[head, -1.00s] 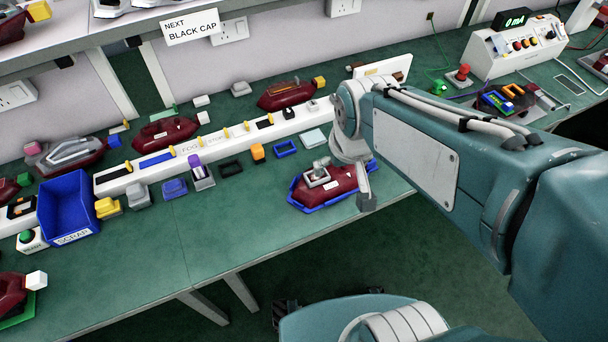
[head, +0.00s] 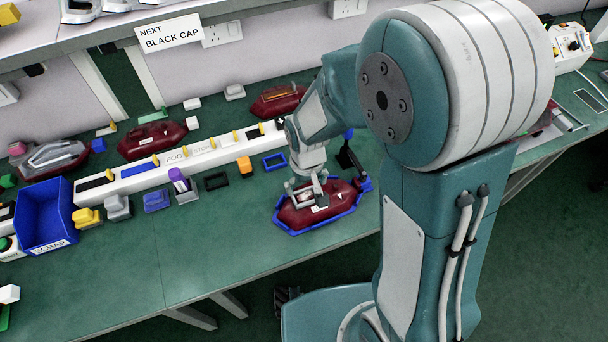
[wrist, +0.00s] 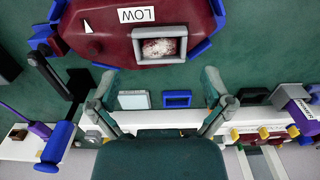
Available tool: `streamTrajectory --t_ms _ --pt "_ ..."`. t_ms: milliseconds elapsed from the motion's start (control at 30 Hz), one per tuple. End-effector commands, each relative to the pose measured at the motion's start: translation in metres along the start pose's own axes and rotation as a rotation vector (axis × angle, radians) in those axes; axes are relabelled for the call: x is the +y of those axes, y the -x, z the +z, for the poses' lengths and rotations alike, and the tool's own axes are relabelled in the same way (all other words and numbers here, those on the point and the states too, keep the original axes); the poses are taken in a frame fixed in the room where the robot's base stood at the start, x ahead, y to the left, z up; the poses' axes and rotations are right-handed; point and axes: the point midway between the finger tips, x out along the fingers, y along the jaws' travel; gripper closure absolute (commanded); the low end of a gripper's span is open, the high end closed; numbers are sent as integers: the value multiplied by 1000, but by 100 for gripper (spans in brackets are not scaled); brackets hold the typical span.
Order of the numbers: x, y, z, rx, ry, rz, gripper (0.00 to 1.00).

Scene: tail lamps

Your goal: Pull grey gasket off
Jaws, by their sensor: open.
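The grey gasket (wrist: 160,46) is a rectangular frame around a pale, reddish-speckled opening on the dark red lamp housing (wrist: 105,38). The housing also shows in the head view (head: 330,214), lying in a blue cradle (head: 290,231) at the bench's front edge. In the head view my gripper (head: 308,190) is over the housing and partly hides the gasket; contact cannot be told.
A black lever with a blue grip (wrist: 55,145) stands close beside my gripper. A white rail (head: 130,178) with several slots runs behind the cradle. A blue scrap bin (head: 45,215) stands left. The front bench is clear.

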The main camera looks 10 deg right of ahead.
Motion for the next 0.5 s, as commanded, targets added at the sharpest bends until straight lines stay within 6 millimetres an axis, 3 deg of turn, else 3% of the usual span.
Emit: streamTrajectory --t_ms 200,500 --pt "-1 -38 1 -5 0 2 0" --pt "-1 -58 0 -1 0 2 0"
